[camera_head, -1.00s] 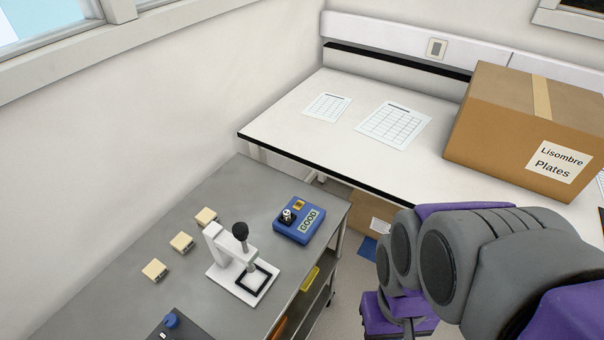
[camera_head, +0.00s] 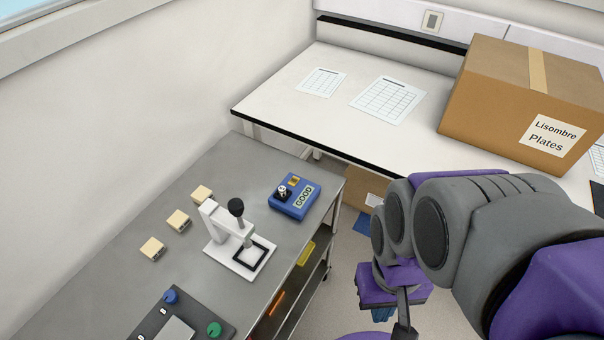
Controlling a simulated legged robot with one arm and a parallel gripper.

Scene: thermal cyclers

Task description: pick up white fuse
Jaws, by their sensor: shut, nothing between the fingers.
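I cannot single out a white fuse for certain. Three small cream-white blocks lie in a slanted row on the grey bench: a near one (camera_head: 152,248), a middle one (camera_head: 178,219) and a far one (camera_head: 202,194). A small black-and-white piece (camera_head: 283,191) sits on a blue tester (camera_head: 295,198) whose display reads GOOD. My gripper (camera_head: 404,328) is only partly seen at the bottom edge, right of the bench and apart from all of these. It is shut and empty; its tips are hard to make out.
A white press (camera_head: 222,235) with a black knob stands between the blocks and the tester. A dark panel (camera_head: 188,318) with blue and green knobs is at the bench's near end. Behind are a white table (camera_head: 300,112) with papers and a cardboard box (camera_head: 500,110).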

